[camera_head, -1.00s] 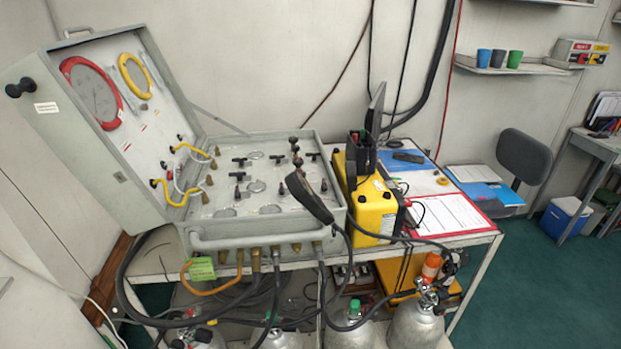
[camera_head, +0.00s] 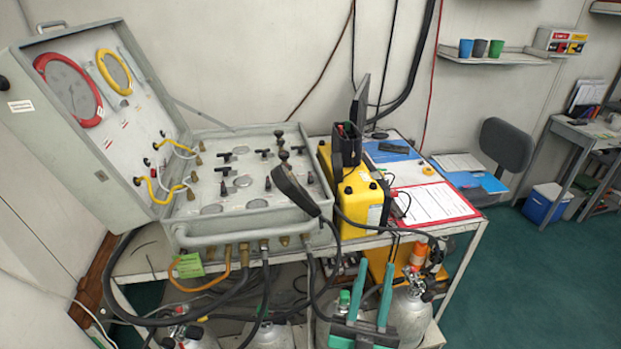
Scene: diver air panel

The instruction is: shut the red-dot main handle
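The air panel case (camera_head: 245,205) stands open on the table, with several black T-handles on its face. One T-handle (camera_head: 224,157) is at the back left, another (camera_head: 264,153) is right of it, and a third (camera_head: 223,171) is in front. A taller dark knob (camera_head: 283,155) stands at the back right. The marks are too small to tell which handle bears the red dot. My gripper (camera_head: 376,266), with two teal fingers, is at the bottom, in front of the table and right of the case. Its fingers are apart with nothing seen between them. It is clear of the handles.
A black handset (camera_head: 294,189) lies over the case's front right corner. A yellow box (camera_head: 360,195) stands to the right, beside a red clipboard (camera_head: 435,203). Gas cylinders (camera_head: 407,318) and hoses crowd below the table. The open lid (camera_head: 110,120) rises at the left.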

